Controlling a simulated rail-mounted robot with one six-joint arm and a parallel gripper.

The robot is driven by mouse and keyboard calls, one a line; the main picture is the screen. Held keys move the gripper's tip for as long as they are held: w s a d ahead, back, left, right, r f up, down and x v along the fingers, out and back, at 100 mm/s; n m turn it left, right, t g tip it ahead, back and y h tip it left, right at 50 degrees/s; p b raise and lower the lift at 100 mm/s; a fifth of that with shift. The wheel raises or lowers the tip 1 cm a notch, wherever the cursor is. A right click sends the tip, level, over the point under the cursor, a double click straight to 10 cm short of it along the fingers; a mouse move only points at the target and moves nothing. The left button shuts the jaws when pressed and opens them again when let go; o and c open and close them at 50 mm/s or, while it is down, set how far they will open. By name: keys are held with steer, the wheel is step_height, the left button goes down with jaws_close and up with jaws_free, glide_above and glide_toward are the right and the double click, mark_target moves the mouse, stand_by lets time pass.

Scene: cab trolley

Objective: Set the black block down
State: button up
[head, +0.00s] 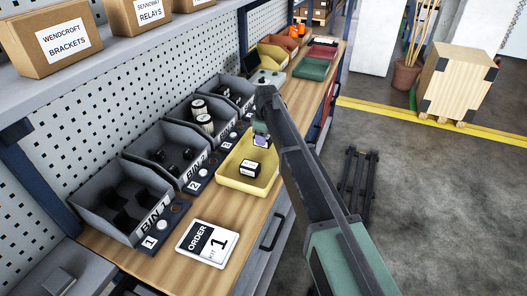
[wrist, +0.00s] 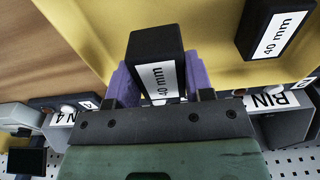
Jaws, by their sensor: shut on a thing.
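My gripper (wrist: 160,82) is shut on a black block (wrist: 154,44) with a white "40 mm" label. Its purple fingers clasp the block on two sides. In the head view my gripper (head: 262,141) is over the back part of the yellow tray (head: 233,181), and the held block is mostly hidden there. The wrist view also shows the tray (wrist: 222,30) below the block; I cannot tell whether the block touches its floor. A second black block (head: 249,169) with a "40 mm" label sits in the tray, apart from the held one (wrist: 272,28).
Grey bins with dark parts (head: 118,190) line the back of the wooden bench (head: 150,262). An order card (head: 207,243) lies in front of them, left of the tray. Red and green trays (head: 312,69) stand farther along. My arm crosses the bench's front edge.

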step_height(320, 180, down, 4)
steer(key=b, duration=0.3)
steer(key=shift+f, duration=0.1)
steer(key=shift+r, duration=0.25)
steer(key=shift+f, duration=0.2)
steer(key=o, duration=1)
steer(key=shift+r, duration=0.15)
steer(key=r+p, duration=1.2)
steer(key=shift+d+r+p, duration=0.2)
steer(key=shift+d+p, duration=0.1)
steer(key=shift+d, duration=0.05)
steer(key=shift+f, duration=0.1)
